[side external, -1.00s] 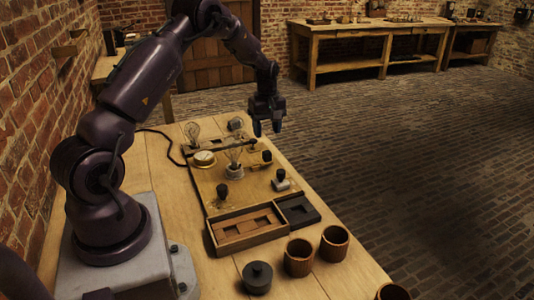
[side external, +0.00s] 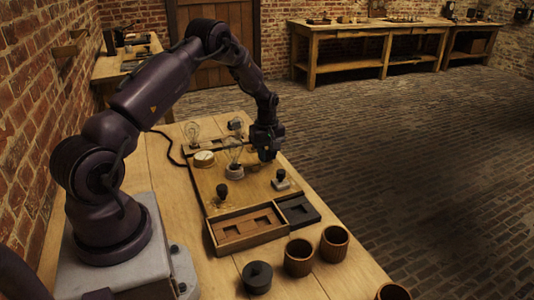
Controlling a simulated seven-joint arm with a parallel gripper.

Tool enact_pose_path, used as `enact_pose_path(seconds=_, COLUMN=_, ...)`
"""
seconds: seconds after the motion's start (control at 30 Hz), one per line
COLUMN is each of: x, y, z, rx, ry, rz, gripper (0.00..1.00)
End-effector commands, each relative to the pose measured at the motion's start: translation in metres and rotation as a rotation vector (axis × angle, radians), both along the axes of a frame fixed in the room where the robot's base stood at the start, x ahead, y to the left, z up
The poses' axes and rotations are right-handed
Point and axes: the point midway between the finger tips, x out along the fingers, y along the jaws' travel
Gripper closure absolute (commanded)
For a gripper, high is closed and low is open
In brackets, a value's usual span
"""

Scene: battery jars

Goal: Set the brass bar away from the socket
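My gripper (side external: 267,154) is low over the right edge of the wooden board (side external: 213,190), pointing down. It hides the spot beneath it, and its fingers are too dark and small to show whether they are open or shut. I cannot make out the brass bar for certain; it may be hidden by my gripper. A clear bulb stands upright in a pale round socket (side external: 234,172) on the board, just left of my gripper and apart from it.
A round dial (side external: 204,158) and black-knobbed posts (side external: 222,192) (side external: 281,180) stand on the board. In front are a compartmented wooden tray (side external: 246,228), a dark tray (side external: 299,210), wooden cups (side external: 299,257) (side external: 334,244) and a dark round jar (side external: 257,278). Floor lies right of the table.

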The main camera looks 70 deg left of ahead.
Motion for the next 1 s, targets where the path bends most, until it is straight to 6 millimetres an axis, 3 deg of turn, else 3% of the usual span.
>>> enact_pose_path(seconds=0.1, x=0.000, y=0.000, z=0.000, rx=0.000, ry=0.000, rz=0.000, gripper=1.00)
enact_pose_path(seconds=0.5, x=0.024, y=0.000, z=0.000, rx=0.001, ry=0.000, rz=0.000, gripper=1.00)
enact_pose_path(seconds=0.77, x=0.027, y=0.000, z=0.001, rx=0.003, ry=-0.008, rz=0.000, gripper=1.00)
enact_pose_path(seconds=0.8, x=0.028, y=0.000, z=0.001, rx=0.003, ry=-0.009, rz=0.000, gripper=0.70)
enact_pose_path(seconds=0.9, x=0.027, y=0.000, z=0.001, rx=0.003, ry=-0.008, rz=-0.001, gripper=0.49)
enact_pose_path(seconds=1.0, x=0.027, y=0.000, z=0.001, rx=0.002, ry=-0.005, rz=0.000, gripper=0.49)
